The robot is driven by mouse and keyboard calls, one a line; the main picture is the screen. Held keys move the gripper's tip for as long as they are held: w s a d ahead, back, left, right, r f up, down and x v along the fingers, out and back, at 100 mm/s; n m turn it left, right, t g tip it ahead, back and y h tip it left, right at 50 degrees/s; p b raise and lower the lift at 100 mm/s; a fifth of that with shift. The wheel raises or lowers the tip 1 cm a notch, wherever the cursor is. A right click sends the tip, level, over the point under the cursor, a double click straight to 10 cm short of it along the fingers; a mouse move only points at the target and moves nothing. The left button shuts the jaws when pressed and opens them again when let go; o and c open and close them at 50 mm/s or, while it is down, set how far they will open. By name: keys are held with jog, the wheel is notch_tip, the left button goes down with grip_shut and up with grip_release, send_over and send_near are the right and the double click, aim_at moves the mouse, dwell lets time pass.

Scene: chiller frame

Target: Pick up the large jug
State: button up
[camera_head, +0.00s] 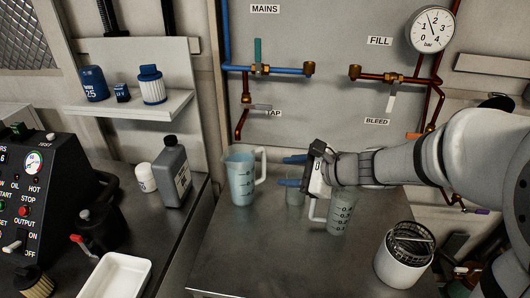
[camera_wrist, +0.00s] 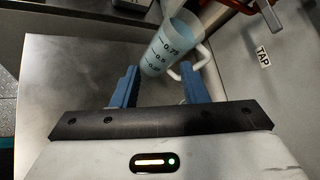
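The large jug (camera_head: 241,178) stands upright on the metal worktop, pale blue and translucent, with its white handle to the right. In the wrist view the jug (camera_wrist: 172,46) shows scale marks, and its handle lies near the right fingertip. My gripper (camera_head: 287,171) is to the right of the jug, with its blue fingers pointing left towards the handle. In the wrist view my gripper (camera_wrist: 160,78) is open, with nothing held. The jug appears beyond the fingertips, and a gap to the handle shows in the head view.
A white canister (camera_head: 401,265) is at right. A grey bottle (camera_head: 174,172) stands on the left counter. Pipes and valves (camera_head: 258,70) line the wall behind. The front worktop is clear.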

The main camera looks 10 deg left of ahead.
aim_at(265, 155)
jog(key=w+a+f+m+t+b, duration=0.1)
jog(key=w+a+f+m, duration=0.1)
jog(key=w, duration=0.3)
jog(key=w+a+f+m+t, duration=0.2)
jog(key=w+f+m, duration=0.2)
jog(key=w+m, duration=0.1)
jog(key=w+a+f+m+t+b, duration=0.1)
jog(key=w+a+f+m, duration=0.1)
jog(key=w+f+m, duration=0.1)
jog(key=shift+w+a+f+m+t+b, duration=0.15)
jog(key=shift+w+f, duration=0.1)
jog(key=shift+w, duration=0.25)
jog(key=shift+w+a+f+m+t+b, duration=0.15)
jog(key=shift+w+f, duration=0.1)
jog(key=shift+w, duration=0.2)
jog(key=x, duration=0.1)
jog(key=p+x, duration=0.1)
jog(key=x, duration=0.3)
jog(key=shift+w+a+r, duration=0.2)
jog(key=shift+w+r, duration=0.1)
grip_shut()
jog(key=shift+r, duration=0.1)
